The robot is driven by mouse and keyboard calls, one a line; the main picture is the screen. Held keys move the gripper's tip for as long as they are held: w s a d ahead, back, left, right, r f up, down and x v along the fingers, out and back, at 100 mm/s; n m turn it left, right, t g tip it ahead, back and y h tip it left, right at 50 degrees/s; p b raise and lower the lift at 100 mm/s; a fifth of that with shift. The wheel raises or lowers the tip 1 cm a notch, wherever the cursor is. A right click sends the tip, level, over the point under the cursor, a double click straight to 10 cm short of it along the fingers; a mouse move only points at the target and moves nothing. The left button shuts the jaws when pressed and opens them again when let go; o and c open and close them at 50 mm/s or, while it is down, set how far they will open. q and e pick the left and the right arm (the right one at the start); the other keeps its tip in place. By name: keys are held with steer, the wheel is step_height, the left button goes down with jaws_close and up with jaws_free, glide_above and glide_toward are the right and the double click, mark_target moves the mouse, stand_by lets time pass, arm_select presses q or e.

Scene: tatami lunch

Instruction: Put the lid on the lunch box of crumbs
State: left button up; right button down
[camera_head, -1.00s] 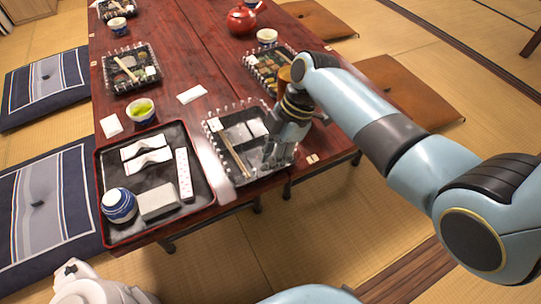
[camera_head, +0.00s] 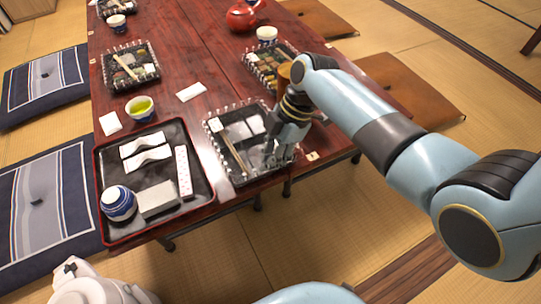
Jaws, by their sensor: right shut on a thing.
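The lunch box (camera_head: 216,153) nearest the right gripper is a dark tray with a clear crimped rim, near the table's front right edge. Pale blocks, a light stick and grey patches show inside; crumbs are too small to tell. My right gripper (camera_head: 281,158) is over its right side, pointing down, with the fingers closed and partly hiding that side. It appears shut on the clear lid at the box's right edge. The lid is see-through, so I cannot tell whether it is fully seated on the rim. My left gripper is not in view.
A black tray (camera_head: 112,222) with a blue-striped cup (camera_head: 118,203), a grey block (camera_head: 158,199) and white pieces lies left of the box. A green tea cup (camera_head: 140,108), other lunch boxes (camera_head: 131,65) and a red teapot (camera_head: 242,17) stand farther back.

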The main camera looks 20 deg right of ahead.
steer(key=shift+f, duration=0.6)
stand_by(0.9)
steer(key=c, duration=0.8)
jaws_free()
